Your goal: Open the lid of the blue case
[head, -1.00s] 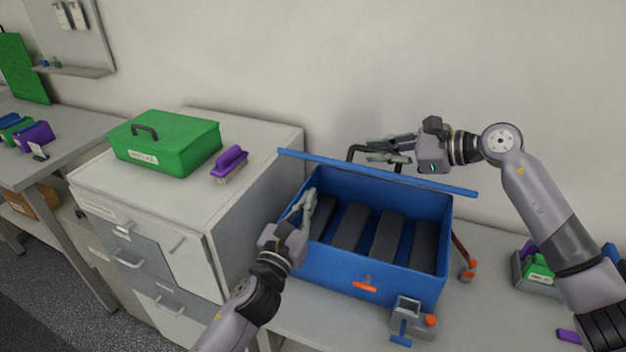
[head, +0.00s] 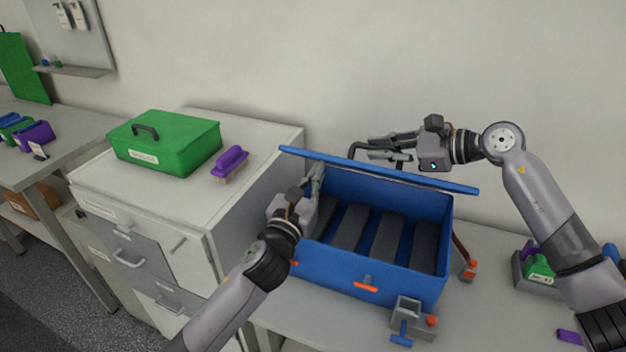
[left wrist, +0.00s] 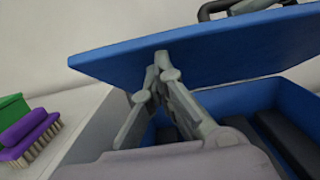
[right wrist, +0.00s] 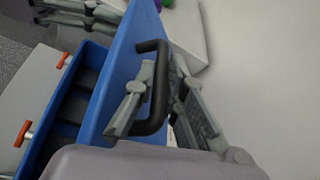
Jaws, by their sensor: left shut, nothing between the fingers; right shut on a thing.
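The blue case (head: 345,279) stands on the bench with its lid (head: 380,171) raised, seen nearly edge-on along the back. Dark slots or blocks (head: 385,235) show inside. My right gripper (head: 368,152) is behind the lid, shut on its black handle (head: 352,152); the right wrist view shows the handle (right wrist: 154,90) between the fingers. My left gripper (head: 316,172) is shut and empty at the case's left end, its fingertips at the underside of the lid. In the left wrist view the fingertips (left wrist: 161,60) appear to touch the lid (left wrist: 215,55), though contact is hard to confirm.
A clamp with a blue handle (head: 402,338) stands at the case's front right corner. A green case (head: 170,142) and a purple brush (head: 230,160) sit on the cabinet at left. A grey holder with green and purple items (head: 537,268) is at right.

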